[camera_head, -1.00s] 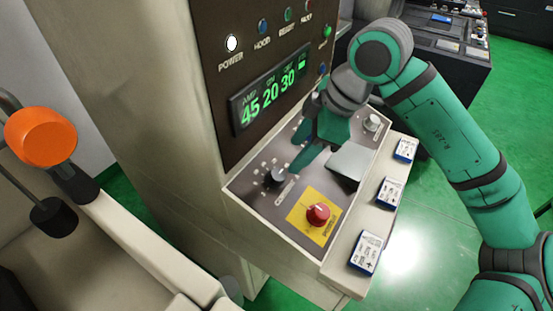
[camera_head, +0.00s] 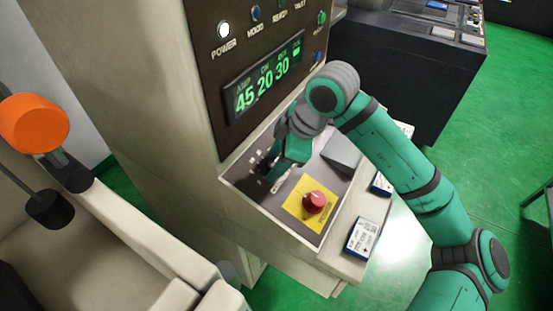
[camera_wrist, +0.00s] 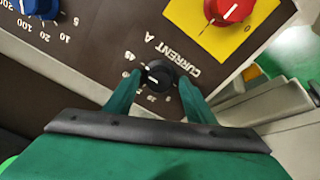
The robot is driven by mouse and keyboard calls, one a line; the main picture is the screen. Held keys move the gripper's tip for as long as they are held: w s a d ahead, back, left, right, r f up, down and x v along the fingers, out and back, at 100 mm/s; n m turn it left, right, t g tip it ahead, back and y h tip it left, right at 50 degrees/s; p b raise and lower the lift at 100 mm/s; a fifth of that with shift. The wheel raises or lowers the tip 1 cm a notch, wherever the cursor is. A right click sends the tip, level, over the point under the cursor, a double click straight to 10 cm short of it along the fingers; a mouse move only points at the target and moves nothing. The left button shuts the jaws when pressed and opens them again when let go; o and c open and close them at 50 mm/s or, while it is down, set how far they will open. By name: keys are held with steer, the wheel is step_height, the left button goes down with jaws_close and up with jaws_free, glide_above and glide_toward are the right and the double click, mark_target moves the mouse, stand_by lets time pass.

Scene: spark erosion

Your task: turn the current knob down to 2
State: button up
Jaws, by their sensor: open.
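The current knob (camera_wrist: 155,76) is a small black dial with a white pointer line, beside the upside-down label CURRENT A in the wrist view. Its line seems to point toward the 45 side of the scale. The display (camera_head: 264,77) reads 45, 20, 30, with 45 under AMP. My gripper (camera_wrist: 158,88) is open, with one green finger on each side of the knob. I cannot tell whether the fingers touch it. In the head view my gripper (camera_head: 283,165) is low over the panel and hides most of the knob.
A red knob (camera_head: 314,201) on a yellow plate sits close to my gripper. A blue knob (camera_wrist: 42,7) shows at the wrist view's upper left. A grey block (camera_head: 341,152) stands right of my gripper. Blue-and-white boxes (camera_head: 362,237) lie on the ledge.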

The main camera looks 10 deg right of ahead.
steer(key=c, duration=1.1)
